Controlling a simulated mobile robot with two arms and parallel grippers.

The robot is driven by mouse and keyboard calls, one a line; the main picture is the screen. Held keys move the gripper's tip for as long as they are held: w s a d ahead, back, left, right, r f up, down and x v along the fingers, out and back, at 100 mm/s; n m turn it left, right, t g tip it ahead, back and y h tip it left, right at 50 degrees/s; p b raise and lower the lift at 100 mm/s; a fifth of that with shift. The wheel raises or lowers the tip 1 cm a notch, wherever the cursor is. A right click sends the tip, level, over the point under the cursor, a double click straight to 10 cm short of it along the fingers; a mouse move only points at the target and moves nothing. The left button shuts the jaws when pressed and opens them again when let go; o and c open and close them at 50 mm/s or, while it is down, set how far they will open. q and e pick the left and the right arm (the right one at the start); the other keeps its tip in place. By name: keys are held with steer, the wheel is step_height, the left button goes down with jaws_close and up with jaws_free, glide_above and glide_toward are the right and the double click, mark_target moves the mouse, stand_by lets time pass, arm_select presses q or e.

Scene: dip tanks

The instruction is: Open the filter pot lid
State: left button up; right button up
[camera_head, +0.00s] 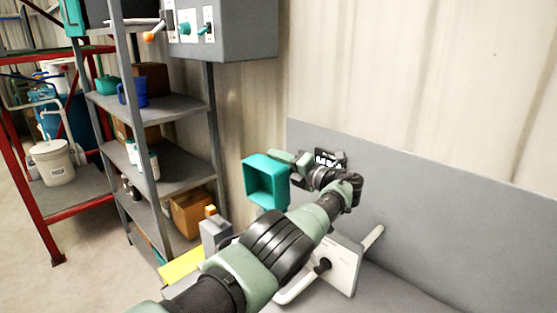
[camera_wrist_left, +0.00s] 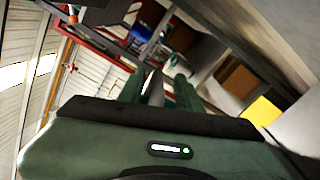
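No thing in view can be surely told as the filter pot or its lid. A teal square box-like thing (camera_head: 266,182) with an open face stands near the wall panel, close to my left gripper (camera_head: 282,157). Whether they touch is unclear. In the left wrist view two green fingers (camera_wrist_left: 158,88) stand apart with nothing clearly held between them. A white block with a lever handle (camera_head: 345,262) sits on the grey surface, partly hidden behind my left arm. My right gripper is not in view.
A grey shelf unit (camera_head: 180,104) with mugs and boxes stands left of the arm. A grey control box (camera_head: 235,30) hangs above. A white bucket (camera_head: 52,162) sits on a red rack further left. A yellow thing (camera_head: 182,266) lies beside my arm. A grey panel (camera_head: 440,215) stands right.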

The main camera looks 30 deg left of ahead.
arm_select(q)
steer(key=shift+r, duration=0.25)
steer(key=shift+d+r+p, duration=0.1)
steer(key=shift+d+p, duration=0.15)
steer(key=shift+p, duration=0.1)
steer(key=shift+p+v, duration=1.05)
steer(key=shift+v, duration=0.1)
steer(key=v, duration=0.5)
steer(key=shift+f+p, duration=0.3)
steer(key=shift+p, duration=0.1)
steer(key=shift+d, duration=0.1)
